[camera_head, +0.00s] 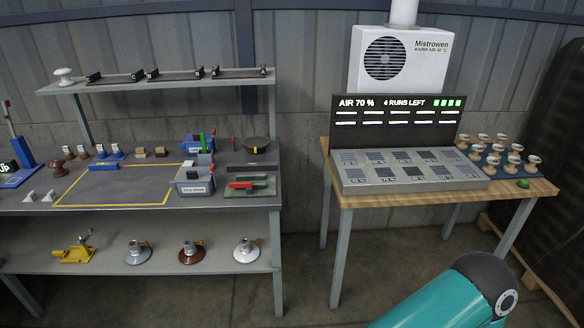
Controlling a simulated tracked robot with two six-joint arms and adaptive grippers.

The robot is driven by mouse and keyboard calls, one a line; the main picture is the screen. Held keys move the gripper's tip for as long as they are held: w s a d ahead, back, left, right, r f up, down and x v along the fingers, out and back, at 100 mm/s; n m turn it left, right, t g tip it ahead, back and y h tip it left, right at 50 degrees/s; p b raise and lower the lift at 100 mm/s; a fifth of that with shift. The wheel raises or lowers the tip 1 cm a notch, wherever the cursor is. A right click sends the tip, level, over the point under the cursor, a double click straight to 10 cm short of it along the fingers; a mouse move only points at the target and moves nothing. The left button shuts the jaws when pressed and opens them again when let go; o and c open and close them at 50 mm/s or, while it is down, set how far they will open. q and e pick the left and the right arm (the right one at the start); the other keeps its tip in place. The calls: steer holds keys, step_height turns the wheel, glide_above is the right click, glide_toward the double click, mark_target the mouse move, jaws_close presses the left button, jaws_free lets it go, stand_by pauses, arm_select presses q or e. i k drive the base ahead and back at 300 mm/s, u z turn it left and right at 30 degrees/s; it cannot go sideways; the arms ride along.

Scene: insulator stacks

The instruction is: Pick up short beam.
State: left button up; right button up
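Several dark, narrow bars with black end blocks lie in a row on the upper shelf (62,88) of the left workbench. I see a left bar (122,77), a middle bar (178,73) and a right bar (243,71). They look similar in length, and I cannot tell which is the short beam. A small blue bar (104,167) lies at the back edge of the yellow-outlined area on the bench. Neither of my grippers is in view. Only a teal link of my own arm shows at the lower right.
The left workbench (25,205) holds small insulators, blue devices and a red-and-green tool (250,185). Its lower shelf (110,262) carries several discs. The wooden table (400,196) at right bears a panel box (415,186) and white insulators. Floor shows between them.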

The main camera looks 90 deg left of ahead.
mark_target(250, 167)
steer(key=z, duration=1.7)
steer(key=i, duration=0.1)
steer(key=u, duration=2.9)
steer(key=i, duration=0.25)
steer(key=u, duration=2.2)
steer(key=k, duration=0.55)
steer(key=u, duration=0.4)
steer(key=i, duration=1.55)
steer(key=z, duration=0.4)
